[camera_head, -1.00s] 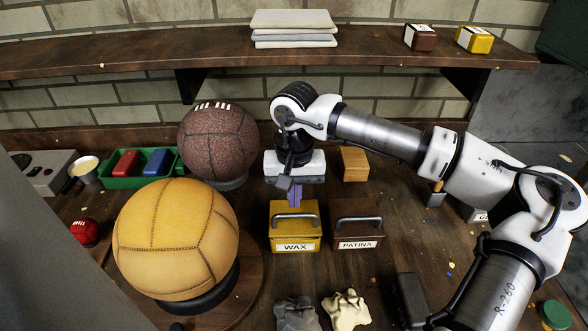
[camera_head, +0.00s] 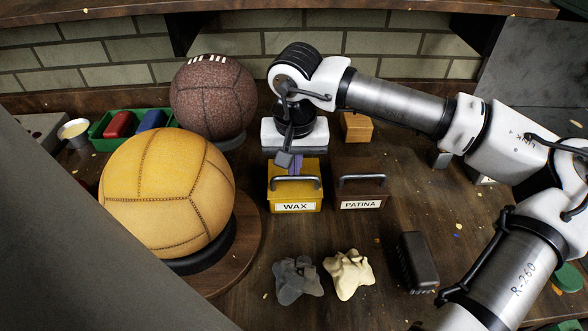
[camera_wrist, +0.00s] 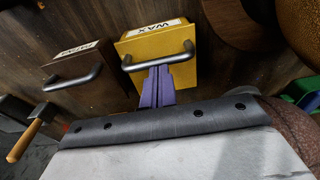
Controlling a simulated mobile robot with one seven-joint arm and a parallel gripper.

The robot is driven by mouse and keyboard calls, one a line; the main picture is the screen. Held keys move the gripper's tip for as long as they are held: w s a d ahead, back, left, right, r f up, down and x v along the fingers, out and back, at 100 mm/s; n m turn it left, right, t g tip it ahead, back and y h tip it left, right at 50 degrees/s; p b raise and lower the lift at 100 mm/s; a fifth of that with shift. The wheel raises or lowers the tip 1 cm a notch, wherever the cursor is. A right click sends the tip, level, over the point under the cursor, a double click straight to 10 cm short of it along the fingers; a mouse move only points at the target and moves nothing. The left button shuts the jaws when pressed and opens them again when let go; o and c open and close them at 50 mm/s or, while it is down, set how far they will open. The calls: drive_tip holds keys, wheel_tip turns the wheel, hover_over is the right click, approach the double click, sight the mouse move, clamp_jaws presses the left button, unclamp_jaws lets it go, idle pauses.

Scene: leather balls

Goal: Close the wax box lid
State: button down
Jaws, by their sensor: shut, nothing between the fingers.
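The yellow wax box (camera_head: 295,201) stands on the bench, its WAX label facing front. It also shows in the wrist view (camera_wrist: 178,70). Its lid, with a dark bar handle (camera_head: 309,178), looks flat on top of the box; I see no clear gap, but its rear edge is partly hidden by my gripper. My gripper (camera_head: 296,172) is at the back of the lid, its purple fingers together and empty. In the wrist view the fingertips (camera_wrist: 158,72) reach the lid just beside the handle; I cannot tell whether they touch it.
The brown patina box (camera_head: 360,194) stands close to the right of the wax box. A yellow ball (camera_head: 165,190) on a stand is at left, a brown ball (camera_head: 212,95) behind. A wooden block (camera_head: 356,127) is behind the patina box. Crumpled cloths (camera_head: 348,275) lie in front.

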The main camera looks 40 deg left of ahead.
drive_tip(key=shift+s+d+f, duration=0.2)
drive_tip(key=shift+s+f, duration=0.15)
drive_tip(key=shift+f, duration=0.1)
wheel_tip(320, 180, up, 14)
drive_tip(key=s+d+b, duration=0.1)
drive_tip(key=b, duration=0.1)
drive_tip(key=shift+r, duration=0.25)
